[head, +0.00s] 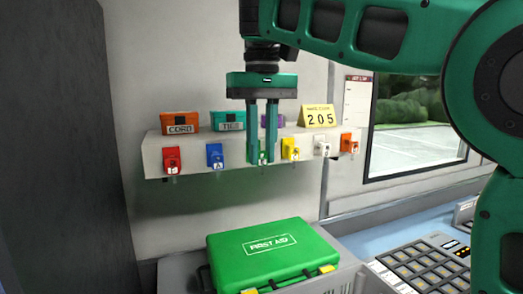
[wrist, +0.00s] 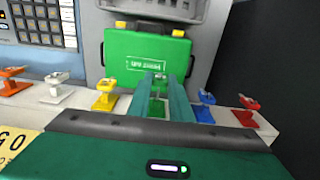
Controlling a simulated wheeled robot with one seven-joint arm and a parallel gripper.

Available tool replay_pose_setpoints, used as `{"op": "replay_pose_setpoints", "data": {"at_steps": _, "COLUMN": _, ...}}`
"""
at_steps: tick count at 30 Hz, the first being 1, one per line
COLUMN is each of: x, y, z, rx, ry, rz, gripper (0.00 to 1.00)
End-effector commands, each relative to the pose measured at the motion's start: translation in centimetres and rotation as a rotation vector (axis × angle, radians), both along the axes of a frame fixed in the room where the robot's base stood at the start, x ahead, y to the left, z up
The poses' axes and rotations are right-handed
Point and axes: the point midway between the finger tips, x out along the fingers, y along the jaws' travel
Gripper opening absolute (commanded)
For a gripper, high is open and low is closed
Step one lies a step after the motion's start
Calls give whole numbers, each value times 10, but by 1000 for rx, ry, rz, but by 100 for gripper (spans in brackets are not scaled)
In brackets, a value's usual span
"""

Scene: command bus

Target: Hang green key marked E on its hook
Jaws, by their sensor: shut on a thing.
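My gripper (head: 263,160) points down at the front of the white shelf (head: 190,148), its two green fingers close together. The green hook block (head: 264,157) shows between the fingers in the head view and again in the wrist view (wrist: 157,106). My gripper also shows in the wrist view (wrist: 161,77), with a small greyish piece (wrist: 159,78) between its fingertips, by the green block. This piece seems to be part of the held green key. The fingers hide most of it, and its letter cannot be read. I cannot tell whether it touches the hook.
A blue block (head: 214,155) and a yellow block (head: 290,149) flank the green one closely. Red (head: 172,160), white (head: 322,148) and orange (head: 349,143) blocks stand farther out. Small boxes and a yellow sign (head: 318,116) stand on the shelf. A green first aid case (head: 272,257) lies below.

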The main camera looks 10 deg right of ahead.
Motion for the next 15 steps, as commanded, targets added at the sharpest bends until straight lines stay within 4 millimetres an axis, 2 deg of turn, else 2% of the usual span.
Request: {"op": "replay_pose_setpoints", "data": {"at_steps": 15, "x": 5, "y": 0, "z": 0, "rx": 0, "ry": -1, "rz": -1, "gripper": 0}}
